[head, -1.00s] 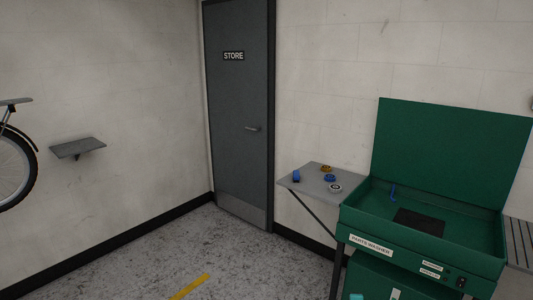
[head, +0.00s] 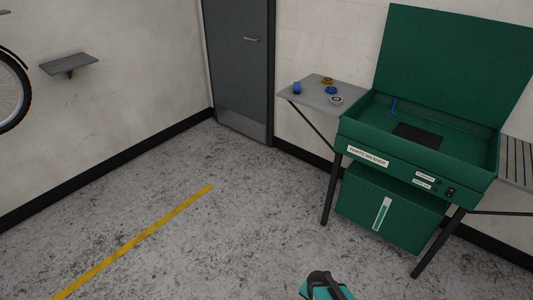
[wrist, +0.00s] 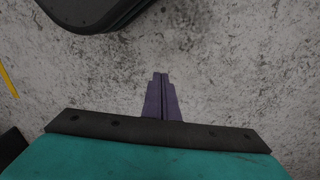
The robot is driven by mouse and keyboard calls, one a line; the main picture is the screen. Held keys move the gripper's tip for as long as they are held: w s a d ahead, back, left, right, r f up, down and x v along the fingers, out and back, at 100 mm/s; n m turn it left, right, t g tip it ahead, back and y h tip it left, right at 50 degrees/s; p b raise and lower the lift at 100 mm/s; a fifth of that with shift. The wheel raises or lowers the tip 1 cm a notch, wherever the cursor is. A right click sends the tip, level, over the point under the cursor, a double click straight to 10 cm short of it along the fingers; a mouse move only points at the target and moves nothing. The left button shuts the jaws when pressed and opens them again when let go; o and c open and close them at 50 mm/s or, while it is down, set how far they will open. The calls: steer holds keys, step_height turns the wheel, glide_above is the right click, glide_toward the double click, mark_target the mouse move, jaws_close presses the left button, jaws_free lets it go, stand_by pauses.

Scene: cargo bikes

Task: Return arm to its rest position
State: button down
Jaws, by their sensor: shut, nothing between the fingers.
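My gripper (wrist: 161,97) shows in the wrist view with its two purple fingers pressed together. It is shut, with nothing between the fingers, and it hangs over bare speckled grey floor. In the head view only a small teal and black part of my arm (head: 323,287) shows at the bottom edge, in front of the parts washer. The fingers do not show there.
A green parts washer (head: 352,133) with raised lid stands at right on dark legs. A grey side shelf (head: 311,92) holds several small parts. A small wall shelf (head: 69,65) and a bicycle wheel (head: 12,92) are at left. Floor (head: 215,240) is clear around the yellow line (head: 140,238).

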steer(key=s+a+r+n+g, duration=0.1)
steer(key=s+r+n+g, duration=0.1)
steer(key=s+n, duration=0.2)
steer(key=s+a+r+n+g+y, duration=0.1)
steer(key=s+r+n+g, duration=0.1)
steer(key=s, duration=0.7)
steer(key=shift+s+n+g, duration=0.2)
steer(key=shift+n+g, duration=0.6)
steer(key=shift+n, duration=0.6)
